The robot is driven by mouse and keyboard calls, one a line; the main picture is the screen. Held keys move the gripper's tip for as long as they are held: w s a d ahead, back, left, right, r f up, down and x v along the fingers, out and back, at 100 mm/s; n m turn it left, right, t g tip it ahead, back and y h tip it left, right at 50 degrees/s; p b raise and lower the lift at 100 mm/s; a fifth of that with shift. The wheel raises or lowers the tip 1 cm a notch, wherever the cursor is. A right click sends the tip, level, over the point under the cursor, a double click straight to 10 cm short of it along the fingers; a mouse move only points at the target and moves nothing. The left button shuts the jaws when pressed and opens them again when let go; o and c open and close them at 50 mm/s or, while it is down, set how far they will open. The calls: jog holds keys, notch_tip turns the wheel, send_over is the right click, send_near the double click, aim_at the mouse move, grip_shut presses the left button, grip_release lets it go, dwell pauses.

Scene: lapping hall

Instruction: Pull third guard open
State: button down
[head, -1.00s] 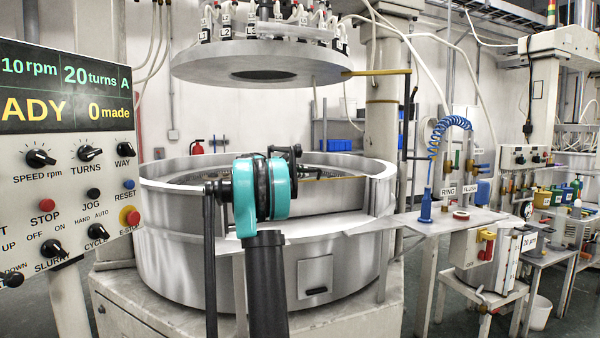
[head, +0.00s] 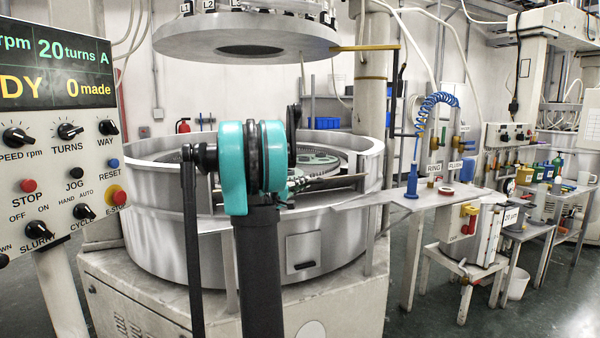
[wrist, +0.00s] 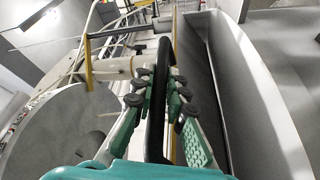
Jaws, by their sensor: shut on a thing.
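In the wrist view my gripper (wrist: 164,78) has its green, dark-padded fingers closed from both sides on a long black handle bar (wrist: 156,130). A tall grey metal guard wall (wrist: 205,90) runs beside the handle on the right. In the head view the guards form the rim of a round metal tub (head: 160,225). My teal and black arm covers part of the tub's front, and the hold on the handle is largely hidden there. I cannot tell from the head view which guard the handle belongs to.
A large disc (head: 245,40) hangs above the tub. A control panel (head: 60,130) stands close at left. At right are a side table (head: 440,197) with a blue coiled hose (head: 435,105) and a white box (head: 470,235). Floor shows at far right.

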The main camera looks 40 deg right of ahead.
jog(key=shift+s+a+f, duration=0.1)
jog(key=shift+s+f, duration=0.2)
jog(key=shift+f, duration=0.55)
jog(key=shift+s+a+f, duration=0.1)
jog(key=shift+s+f, duration=0.15)
jog(key=shift+f, duration=0.6)
jog(key=shift+s+a+f, duration=0.1)
jog(key=shift+s+f, duration=0.2)
jog(key=shift+f, duration=0.55)
jog(key=c, duration=1.5)
grip_release()
jog(key=shift+c, duration=0.2)
jog(key=s+a+f, duration=0.1)
jog(key=a, duration=1)
jog(key=shift+s+a+f, duration=0.25)
jog(key=shift+a+f, duration=0.1)
